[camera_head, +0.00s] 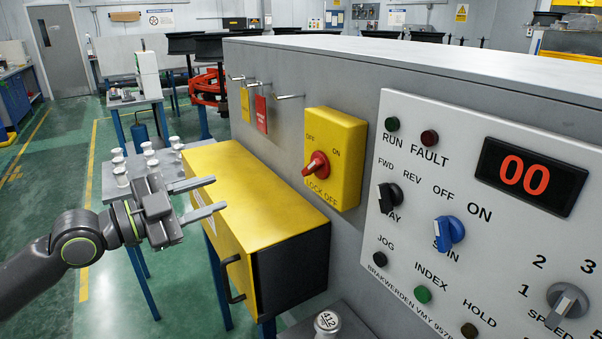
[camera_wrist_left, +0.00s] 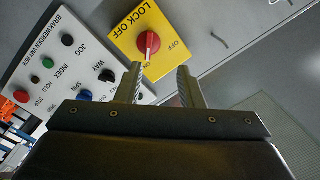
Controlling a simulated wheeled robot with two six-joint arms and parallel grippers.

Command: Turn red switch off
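The red switch (camera_head: 316,164) is a rotary knob on a yellow lock-off plate (camera_head: 347,136) fixed to the grey machine side. OFF, ON and LOCK OFF are printed around it. In the left wrist view the red knob (camera_wrist_left: 149,43) is just beyond the fingertips, and its pale mark appears to lie toward the ON label. My left gripper (camera_head: 219,193) is open and empty, left of the switch and apart from it. Its two fingers (camera_wrist_left: 159,70) also show in the left wrist view. My right gripper is not in view.
A yellow box (camera_head: 235,185) with a dark side juts out below the switch, close to my left gripper. A white control panel (camera_head: 440,180) with knobs and a red display stands right. Metal pegs with yellow and red tags (camera_head: 261,114) stick out left of the switch.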

